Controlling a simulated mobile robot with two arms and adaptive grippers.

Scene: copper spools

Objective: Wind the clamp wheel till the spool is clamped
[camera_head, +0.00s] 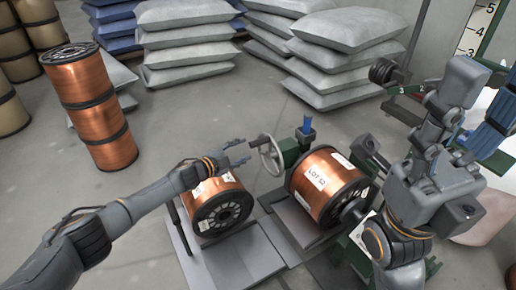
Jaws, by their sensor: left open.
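The clamp wheel (271,155) is a grey spoked handwheel on the left side of a dark green clamp stand. A copper spool (318,184) with a white "LOT 52" label lies on its side beside the stand. A shaft end shows at its near right face. My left gripper (240,152) is open just left of the wheel, its fingers pointing toward the rim. Whether they touch the rim is hard to tell. My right gripper (444,125) is raised close to the camera at the right; its finger state is unclear.
Another copper spool (218,205) lies under my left forearm beside a grey plate (246,258). A tall copper spool stack (91,106) stands at the left. Piled grey sacks (185,42) fill the back. Open floor lies between the sacks and the clamp.

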